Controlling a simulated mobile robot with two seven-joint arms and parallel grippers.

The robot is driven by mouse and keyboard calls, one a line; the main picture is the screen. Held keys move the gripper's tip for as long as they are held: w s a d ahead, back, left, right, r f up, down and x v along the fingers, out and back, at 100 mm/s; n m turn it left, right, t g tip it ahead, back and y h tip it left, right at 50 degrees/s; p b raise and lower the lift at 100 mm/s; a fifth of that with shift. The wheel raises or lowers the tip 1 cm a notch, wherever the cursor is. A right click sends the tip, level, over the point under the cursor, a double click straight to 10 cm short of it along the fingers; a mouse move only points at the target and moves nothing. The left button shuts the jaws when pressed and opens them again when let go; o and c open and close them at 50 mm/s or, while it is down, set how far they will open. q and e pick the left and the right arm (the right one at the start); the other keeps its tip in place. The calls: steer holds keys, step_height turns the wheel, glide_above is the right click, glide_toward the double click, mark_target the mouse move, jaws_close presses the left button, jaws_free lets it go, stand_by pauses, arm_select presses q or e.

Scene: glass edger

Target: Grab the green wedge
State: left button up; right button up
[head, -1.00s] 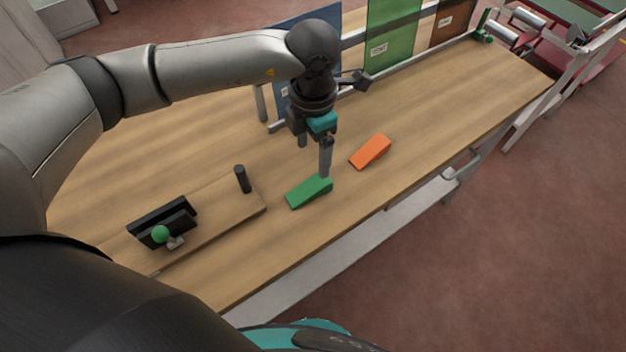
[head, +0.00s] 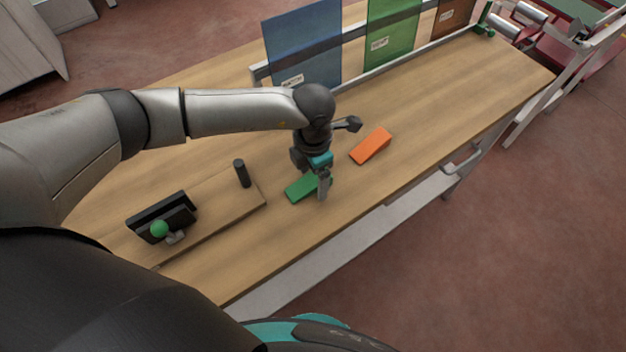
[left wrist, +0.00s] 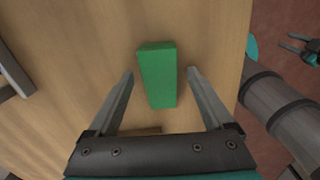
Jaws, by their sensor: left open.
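The green wedge (head: 299,188) lies on the wooden table, partly hidden behind my left gripper in the head view. My left gripper (head: 322,190) is low over the wedge there. In the left wrist view the green wedge (left wrist: 158,76) lies between the two spread fingers of the left gripper (left wrist: 160,74), with a gap on each side. The gripper is open and holds nothing. My right gripper does not show in the head view; a gripper at the right edge of the left wrist view may be mine.
An orange wedge (head: 371,146) lies to the right of the green one. A board with a black post (head: 241,173) and a black fixture with a green knob (head: 159,229) is at the left. Blue (head: 302,50) and green (head: 392,35) panels stand at the back.

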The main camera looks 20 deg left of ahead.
arm_select(q)
steer(key=shift+r, duration=0.1)
jaws_close()
stand_by(0.5)
